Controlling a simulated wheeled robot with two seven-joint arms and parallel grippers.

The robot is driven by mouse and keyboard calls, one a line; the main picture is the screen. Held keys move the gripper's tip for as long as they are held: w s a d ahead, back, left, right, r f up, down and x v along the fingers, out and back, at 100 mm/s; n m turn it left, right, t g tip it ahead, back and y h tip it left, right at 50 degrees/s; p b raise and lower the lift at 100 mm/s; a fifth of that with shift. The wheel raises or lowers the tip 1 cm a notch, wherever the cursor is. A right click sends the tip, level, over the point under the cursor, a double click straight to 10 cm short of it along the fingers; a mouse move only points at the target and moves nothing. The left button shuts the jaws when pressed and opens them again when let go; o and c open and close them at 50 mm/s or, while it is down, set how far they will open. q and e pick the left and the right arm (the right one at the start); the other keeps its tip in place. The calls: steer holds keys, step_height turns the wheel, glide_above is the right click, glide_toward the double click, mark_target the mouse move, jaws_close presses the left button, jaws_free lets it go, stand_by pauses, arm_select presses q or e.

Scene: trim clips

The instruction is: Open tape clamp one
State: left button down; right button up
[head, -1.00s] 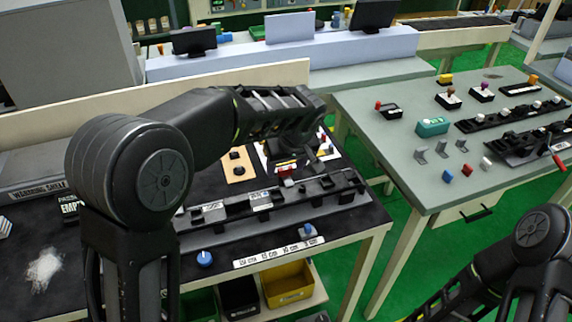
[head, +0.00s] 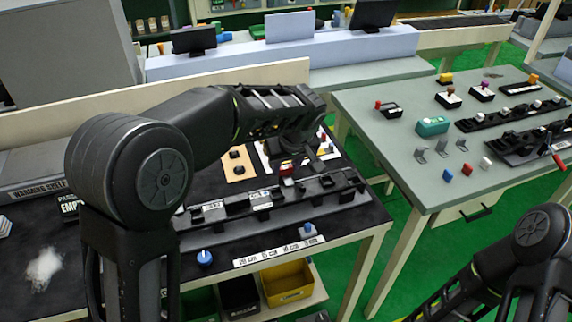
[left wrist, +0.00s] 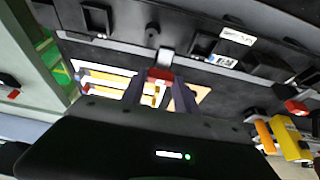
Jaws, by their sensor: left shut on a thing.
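A long black fixture rail (head: 318,191) with several clamp blocks lies along the bench; I cannot read which clamp is number one. My left gripper (head: 288,164) reaches down behind the rail's middle. It is shut on the red handle (head: 287,170) of a clamp. In the left wrist view the red handle (left wrist: 160,74) sits between the two dark fingers (left wrist: 160,88). The fingertips partly hide the handle. My right arm shows at the lower right, with its gripper out of frame.
Yellow and red parts (left wrist: 290,138) lie near the gripper's side. A second grey bench (head: 400,150) stands right, across a green floor gap.

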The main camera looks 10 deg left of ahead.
arm_select(q)
steer(key=shift+m+b, duration=0.35)
steer(key=shift+m, duration=0.05)
steer(key=shift+a+f+m+h+b, duration=0.1)
steer(key=shift+m+h+b, duration=0.4)
steer(key=shift+m, duration=0.4)
steer(key=m+h, duration=0.1)
steer(key=m, duration=0.1)
steer(key=shift+a+m+b, duration=0.1)
steer(key=shift+m+b, duration=0.2)
steer(key=m+h, duration=0.1)
steer(key=m, duration=0.3)
steer(key=shift+a+h, duration=0.1)
steer(key=shift+h, duration=0.3)
steer(key=m, duration=0.2)
steer(key=m+h, duration=0.1)
steer(key=m, duration=0.2)
steer(key=shift+m+g+h+p, duration=0.3)
steer(key=shift+g+p, duration=0.1)
steer(key=shift+a, duration=0.1)
steer(key=c, duration=0.9)
jaws_free()
